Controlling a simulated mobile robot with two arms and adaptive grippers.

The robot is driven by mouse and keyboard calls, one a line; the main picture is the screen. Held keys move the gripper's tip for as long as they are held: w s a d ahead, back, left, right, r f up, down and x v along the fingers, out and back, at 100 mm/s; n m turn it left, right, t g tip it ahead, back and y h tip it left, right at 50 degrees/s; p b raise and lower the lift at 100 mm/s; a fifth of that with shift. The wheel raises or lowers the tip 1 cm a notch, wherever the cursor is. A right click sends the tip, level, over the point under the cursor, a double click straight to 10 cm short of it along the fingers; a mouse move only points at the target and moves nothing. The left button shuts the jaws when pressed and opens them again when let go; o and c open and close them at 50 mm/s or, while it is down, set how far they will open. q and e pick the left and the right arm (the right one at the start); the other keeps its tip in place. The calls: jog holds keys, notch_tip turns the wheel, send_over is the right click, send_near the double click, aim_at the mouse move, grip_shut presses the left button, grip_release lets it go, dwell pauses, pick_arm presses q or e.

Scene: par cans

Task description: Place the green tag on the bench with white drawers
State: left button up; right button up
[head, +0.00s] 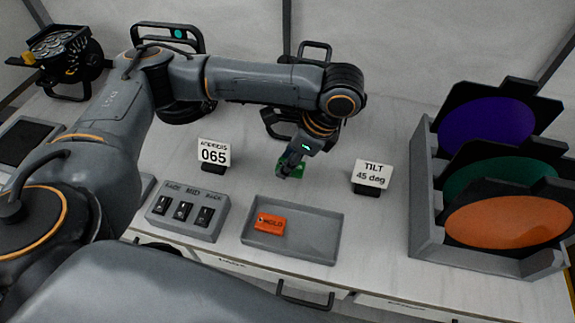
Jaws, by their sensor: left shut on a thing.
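The green tag (293,170) is partly hidden by my left gripper (287,167), which is shut on it. Gripper and tag are over the bench, just behind the grey tray. I cannot tell whether the tag touches the surface. The bench with white drawers (375,221) has a pale top and drawer fronts with dark handles along its front edge. My right gripper is not in view.
The grey tray (327,222) holds an orange tag (271,223). A switch box (188,213), address sign (214,154) and tilt sign (371,174) stand nearby. A rack of coloured filters (429,247) is at right. Lamps stand behind my arm.

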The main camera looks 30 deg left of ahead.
pick_arm(q)
jog(key=shift+w+a+f, duration=0.25)
jog(key=shift+w+f, duration=0.2)
jog(key=shift+f, duration=0.15)
jog(key=shift+w+a+f, duration=0.2)
jog(key=shift+w+f, duration=0.25)
jog(key=shift+f, duration=0.15)
jog(key=shift+w+a+f, duration=0.1)
jog(key=shift+w+f, duration=0.1)
jog(key=shift+f, duration=0.8)
jog(key=shift+w+a+f, duration=0.1)
jog(key=shift+w+f, duration=0.05)
jog(key=shift+f, duration=0.8)
jog(key=o, duration=0.9)
jog(key=shift+f, duration=0.1)
jog(key=shift+o, duration=0.2)
jog(key=v, duration=1.2)
